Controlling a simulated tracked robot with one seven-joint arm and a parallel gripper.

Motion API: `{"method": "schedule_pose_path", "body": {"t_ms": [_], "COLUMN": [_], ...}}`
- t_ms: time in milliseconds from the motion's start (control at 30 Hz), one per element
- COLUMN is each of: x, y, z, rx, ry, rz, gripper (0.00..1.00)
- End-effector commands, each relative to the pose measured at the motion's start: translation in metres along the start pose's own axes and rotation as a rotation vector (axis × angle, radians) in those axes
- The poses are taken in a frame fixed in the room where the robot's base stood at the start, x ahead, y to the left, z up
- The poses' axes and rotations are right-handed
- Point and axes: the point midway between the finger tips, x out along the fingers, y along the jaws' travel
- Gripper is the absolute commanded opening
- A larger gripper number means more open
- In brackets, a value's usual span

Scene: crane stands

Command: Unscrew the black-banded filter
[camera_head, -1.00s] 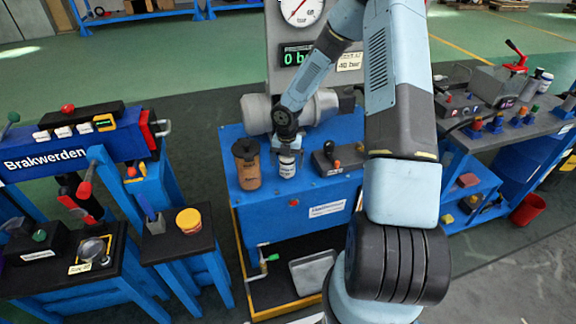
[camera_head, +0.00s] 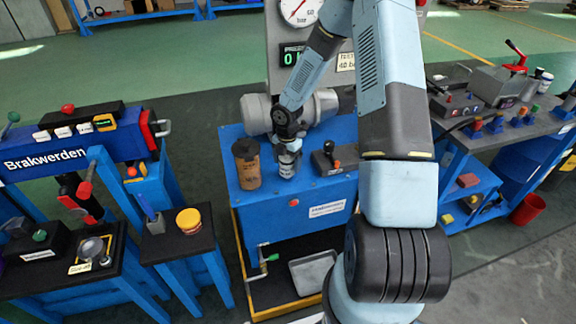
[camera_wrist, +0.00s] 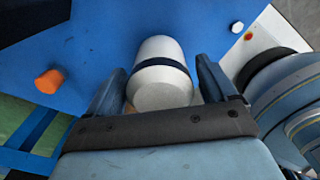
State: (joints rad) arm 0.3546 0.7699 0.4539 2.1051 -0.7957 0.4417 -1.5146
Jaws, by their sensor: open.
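The black-banded filter is a white cylinder with a dark band (camera_wrist: 162,72), upright on the blue bench (camera_head: 317,196). In the head view the filter (camera_head: 287,170) is partly hidden by my gripper above it. My gripper (camera_head: 288,148) points down over the filter. In the wrist view my gripper (camera_wrist: 160,92) is open, with one finger on each side of the filter.
A brown canister with a black top (camera_head: 247,167) stands just left of the filter. A dark block with an orange knob (camera_head: 333,160) is close on the right. A pressure gauge panel (camera_head: 300,10) and grey motor (camera_head: 258,113) stand behind. An orange knob (camera_wrist: 48,81) shows in the wrist view.

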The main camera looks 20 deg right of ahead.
Motion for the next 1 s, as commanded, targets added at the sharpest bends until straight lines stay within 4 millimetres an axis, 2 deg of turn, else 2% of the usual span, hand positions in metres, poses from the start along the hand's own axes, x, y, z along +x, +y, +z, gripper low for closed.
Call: {"method": "schedule_pose_path", "body": {"t_ms": [333, 567, 800, 1000], "x": [0.0000, -0.0001, -0.0002, 0.0000], "y": [0.0007, 0.0007, 0.0009, 0.0003], "z": [-0.0002, -0.0002, -0.0001, 0.0003], "rx": [0.370, 0.496, 0.799, 0.914], "ry": [-0.001, 0.000, -0.001, 0.000], "rz": [0.000, 0.000, 0.001, 0.000], "gripper": [0.85, 0.85, 0.85, 0.85]}}
